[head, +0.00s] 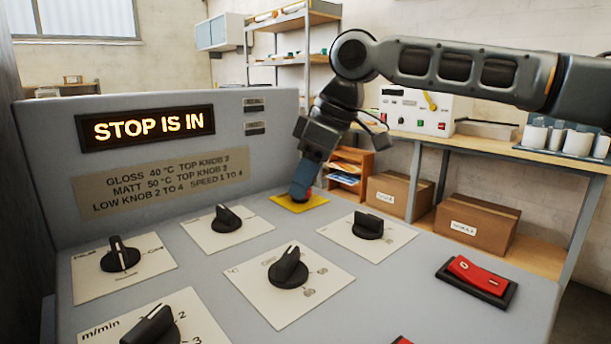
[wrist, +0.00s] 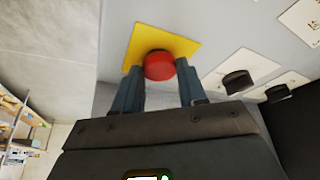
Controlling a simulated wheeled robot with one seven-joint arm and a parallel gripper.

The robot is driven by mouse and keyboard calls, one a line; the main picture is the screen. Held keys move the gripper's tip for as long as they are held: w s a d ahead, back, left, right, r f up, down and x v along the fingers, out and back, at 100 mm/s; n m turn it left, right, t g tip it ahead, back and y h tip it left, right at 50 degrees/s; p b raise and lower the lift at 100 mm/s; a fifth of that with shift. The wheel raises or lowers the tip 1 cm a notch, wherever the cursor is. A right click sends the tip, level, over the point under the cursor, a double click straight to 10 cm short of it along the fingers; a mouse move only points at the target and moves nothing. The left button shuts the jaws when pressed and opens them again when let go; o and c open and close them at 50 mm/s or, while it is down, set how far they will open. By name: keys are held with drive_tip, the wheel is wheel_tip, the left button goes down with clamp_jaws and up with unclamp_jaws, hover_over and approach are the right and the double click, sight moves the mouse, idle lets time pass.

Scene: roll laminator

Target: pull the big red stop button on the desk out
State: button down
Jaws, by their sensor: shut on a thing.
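The big red stop button (wrist: 159,66) sits on a yellow square plate (wrist: 191,41) in the wrist view. In the head view the yellow plate (head: 317,202) lies at the back right of the grey desk, and only a sliver of red shows there beside my fingers. My gripper (wrist: 159,75) has one finger on each side of the button and is shut on it. In the head view my gripper (head: 301,190) reaches down to the plate from above. A lit display (head: 146,127) reads "STOP IS IN".
Several black knobs on white plates stand on the desk, the nearest to the button being a back right knob (head: 368,225) and a back left knob (head: 226,218). A red rocker switch (head: 477,273) is at the right. The upright panel (head: 240,170) rises behind, left of my gripper.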

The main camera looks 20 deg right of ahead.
drive_tip(key=shift+r+p, duration=0.6)
drive_tip(key=shift+p, duration=0.2)
drive_tip(key=c, duration=0.9)
unclamp_jaws()
drive_tip(key=shift+r, duration=0.1)
drive_tip(key=shift+o, duration=1.4)
drive_tip(key=v, duration=0.7)
drive_tip(key=shift+r, duration=0.2)
drive_tip(key=shift+s+d, duration=0.15)
